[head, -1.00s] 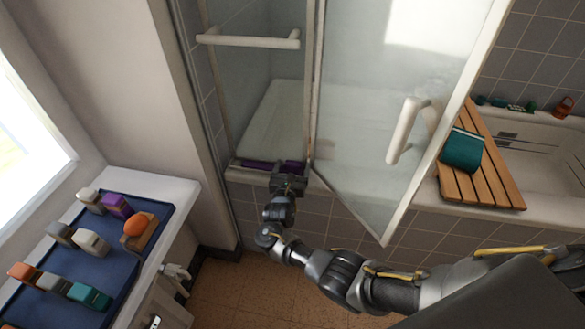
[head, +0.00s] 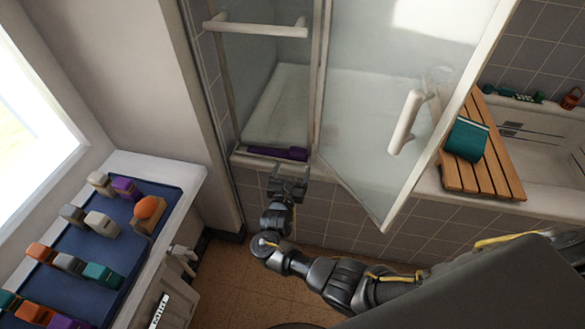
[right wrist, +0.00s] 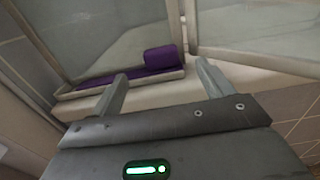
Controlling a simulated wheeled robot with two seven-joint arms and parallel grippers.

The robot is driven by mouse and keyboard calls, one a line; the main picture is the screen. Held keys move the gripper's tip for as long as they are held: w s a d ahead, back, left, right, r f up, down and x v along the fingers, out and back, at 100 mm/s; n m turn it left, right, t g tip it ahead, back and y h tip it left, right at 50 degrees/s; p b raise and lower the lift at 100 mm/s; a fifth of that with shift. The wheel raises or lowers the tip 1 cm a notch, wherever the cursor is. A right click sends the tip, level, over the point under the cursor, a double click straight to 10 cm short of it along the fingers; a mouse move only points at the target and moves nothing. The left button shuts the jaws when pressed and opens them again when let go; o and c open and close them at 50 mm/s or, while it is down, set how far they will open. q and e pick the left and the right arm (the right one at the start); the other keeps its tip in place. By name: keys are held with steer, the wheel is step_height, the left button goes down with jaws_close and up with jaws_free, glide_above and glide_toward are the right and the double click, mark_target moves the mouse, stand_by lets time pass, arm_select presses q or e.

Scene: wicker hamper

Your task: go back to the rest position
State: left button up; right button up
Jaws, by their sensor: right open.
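My right gripper (head: 289,181) is in front of the shower's tiled front wall, just below the ledge, with its fingers pointing at it. In the right wrist view its two fingers (right wrist: 160,84) stand apart with nothing between them. A purple cloth-like item (head: 278,153) lies on the ledge at the foot of the glass, beyond the fingers. It also shows in the right wrist view (right wrist: 158,60), flat at the left with a thicker, rolled-looking part at the right. A gap separates it from the fingers. My left gripper is not in view.
The glass shower door (head: 385,110) stands open on the right, with a white handle (head: 405,122). A wooden slatted board (head: 476,160) with a teal item (head: 467,139) lies across the tub. A white counter (head: 178,172) with several small blocks is at the left. Floor shows below.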

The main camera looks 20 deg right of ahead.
stand_by(0.5)
steer(key=s+d+f+m+g+y+p, duration=0.3)
steer(key=s+f+m, duration=0.3)
steer(key=s+f, duration=0.5)
steer(key=s+d+f+m+g+y+p, duration=0.25)
steer(key=s+f+m, duration=0.45)
steer(key=f, duration=0.7)
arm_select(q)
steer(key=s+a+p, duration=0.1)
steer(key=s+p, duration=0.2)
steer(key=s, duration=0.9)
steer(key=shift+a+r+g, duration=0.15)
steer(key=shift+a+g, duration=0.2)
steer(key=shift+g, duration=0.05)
arm_select(e)
steer(key=s+d+f+m+g+y, duration=0.1)
steer(key=s+f+m+g, duration=0.2)
steer(key=s, duration=0.9)
steer(key=s+d+f+m+g+y, duration=0.1)
steer(key=s+m, duration=0.5)
steer(key=s, duration=0.6)
steer(key=s+d+f+m+g+y, duration=0.1)
steer(key=s+f+m+g, duration=0.3)
steer(key=s, duration=0.8)
steer(key=shift+d+f+m+g+y, duration=0.2)
steer(key=shift+f+m+g+y, duration=0.15)
steer(key=shift+f+m+y, duration=0.2)
